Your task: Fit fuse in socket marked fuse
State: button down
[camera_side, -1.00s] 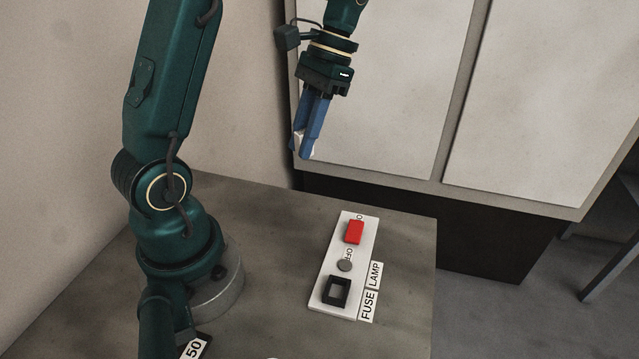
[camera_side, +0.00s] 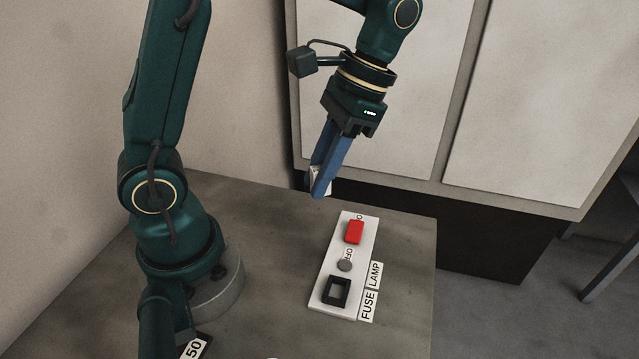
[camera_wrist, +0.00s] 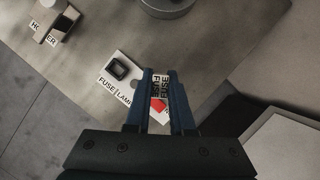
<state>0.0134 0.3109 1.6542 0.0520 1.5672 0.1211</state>
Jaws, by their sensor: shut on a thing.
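My gripper (camera_side: 319,187) is shut on the fuse (camera_side: 313,174), a small white piece between the blue fingers, above the far end of the white panel. In the wrist view the fuse (camera_wrist: 160,97) shows its printed FUSE lettering between the fingertips. The socket (camera_side: 336,291) is a black square frame with an opening, at the near end of the white panel (camera_side: 325,309), beside the FUSE label (camera_side: 368,306). It also shows in the wrist view (camera_wrist: 120,69), left of the fingers. The fuse is apart from the socket, and its lower end is partly hidden by a finger.
A red switch (camera_side: 354,232) and a grey round lamp (camera_side: 344,265) sit on the panel, with a LAMP label (camera_side: 374,275) beside it. A holder (camera_wrist: 53,24) stands at upper left in the wrist view. The table (camera_side: 270,255) left of the panel is clear.

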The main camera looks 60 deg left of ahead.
jog(key=s+d+f+m, duration=0.2)
jog(key=s, duration=0.7)
jog(key=m+y, duration=0.1)
send_over(221, 355)
jog(key=w, duration=0.1)
jog(key=f, duration=0.6)
jog(key=shift+w+d+f, duration=0.15)
jog(key=shift+w+d, duration=0.05)
jog(key=shift+t, duration=0.3)
jog(key=shift+d+f, duration=0.1)
jog(key=shift+f, duration=1.95)
jog(key=c, duration=0.8)
grip_release()
jog(key=shift+f, duration=0.1)
